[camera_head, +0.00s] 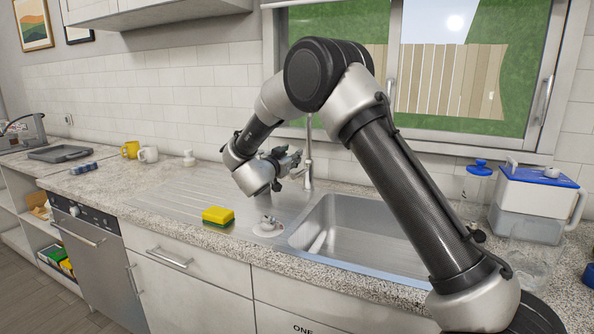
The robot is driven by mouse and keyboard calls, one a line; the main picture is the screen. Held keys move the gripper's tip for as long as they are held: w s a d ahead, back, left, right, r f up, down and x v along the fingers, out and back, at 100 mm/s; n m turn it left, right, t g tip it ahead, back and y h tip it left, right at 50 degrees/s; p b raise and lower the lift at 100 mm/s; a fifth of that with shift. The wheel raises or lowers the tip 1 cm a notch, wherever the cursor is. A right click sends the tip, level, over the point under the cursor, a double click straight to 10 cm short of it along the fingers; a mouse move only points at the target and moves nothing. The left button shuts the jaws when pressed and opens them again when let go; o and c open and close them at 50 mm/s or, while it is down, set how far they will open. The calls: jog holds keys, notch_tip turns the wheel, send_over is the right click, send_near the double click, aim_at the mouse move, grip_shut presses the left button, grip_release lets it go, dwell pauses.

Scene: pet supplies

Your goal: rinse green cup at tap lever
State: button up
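My gripper (291,163) is over the back left of the sink, close beside the metal tap (308,160). Its fingers are small and dark against the tap, so I cannot tell whether they are open or shut, or touch the tap. The tap's upper part is hidden behind my arm, and I cannot make out its lever. I see no green cup. A yellow mug (130,149) and a white mug (148,154) stand on the counter at the back left.
The steel sink basin (350,235) is right of the drainboard (185,199). A yellow-green sponge (218,216) and a small whitish item (268,227) lie at its front edge. A blue-lidded container (535,200) and blue-capped bottle (475,190) stand at right. The left counter has free room.

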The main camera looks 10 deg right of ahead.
jog(key=f, duration=0.2)
send_near(299, 173)
jog(key=a+x, duration=0.1)
jog(key=x, duration=0.3)
jog(key=shift+h, duration=0.3)
jog(key=x, duration=0.6)
jog(key=shift+w+d+f, duration=0.15)
jog(key=shift+f, duration=0.25)
jog(key=shift+x, duration=0.8)
grip_shut()
